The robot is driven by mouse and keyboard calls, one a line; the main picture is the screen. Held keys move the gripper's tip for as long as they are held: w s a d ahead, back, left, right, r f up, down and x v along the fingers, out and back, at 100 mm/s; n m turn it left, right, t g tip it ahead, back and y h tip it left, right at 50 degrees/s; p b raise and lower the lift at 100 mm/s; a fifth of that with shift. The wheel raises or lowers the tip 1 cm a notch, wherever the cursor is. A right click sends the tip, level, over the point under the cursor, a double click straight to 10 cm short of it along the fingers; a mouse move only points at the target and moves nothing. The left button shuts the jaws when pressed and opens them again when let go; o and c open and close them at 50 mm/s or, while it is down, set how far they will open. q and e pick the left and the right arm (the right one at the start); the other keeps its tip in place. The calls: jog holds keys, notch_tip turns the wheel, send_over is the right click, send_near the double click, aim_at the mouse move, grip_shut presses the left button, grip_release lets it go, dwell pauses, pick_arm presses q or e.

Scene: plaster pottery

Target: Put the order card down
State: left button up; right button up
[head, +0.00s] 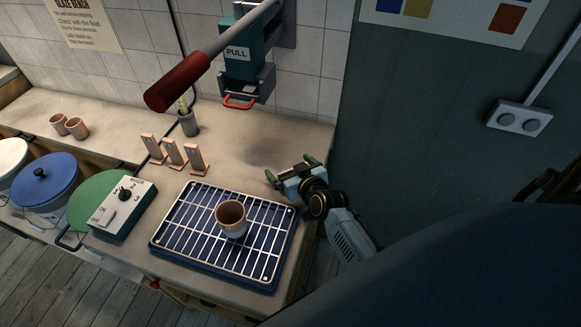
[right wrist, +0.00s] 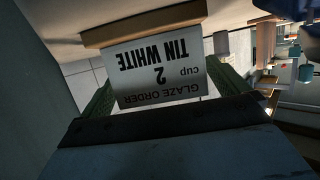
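The order card (right wrist: 158,70) shows upside down in the right wrist view, reading "GLAZE ORDER cup 2 TIN WHITE". Its wooden base (right wrist: 145,24) lies against the pale bench surface at the top of that view. My right gripper (head: 291,169) is over the right end of the bench in the head view, its green fingers spread apart. In the wrist view the fingers show at either side of the card, with no clear squeeze on it. I cannot make out the card in the head view. My left gripper is not in view.
A brown cup (head: 230,214) stands on the wire rack (head: 185,240), near my right gripper. Three upright tiles (head: 174,153) stand to the left. A lever press (head: 238,60) is on the wall behind. The dark panel (head: 420,120) bounds the right side.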

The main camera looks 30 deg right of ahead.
jog(key=shift+r, duration=0.25)
jog(key=d+p+v, duration=0.1)
jog(key=v, duration=1.1)
jog(key=shift+a, duration=0.45)
jog(key=shift+f, duration=0.1)
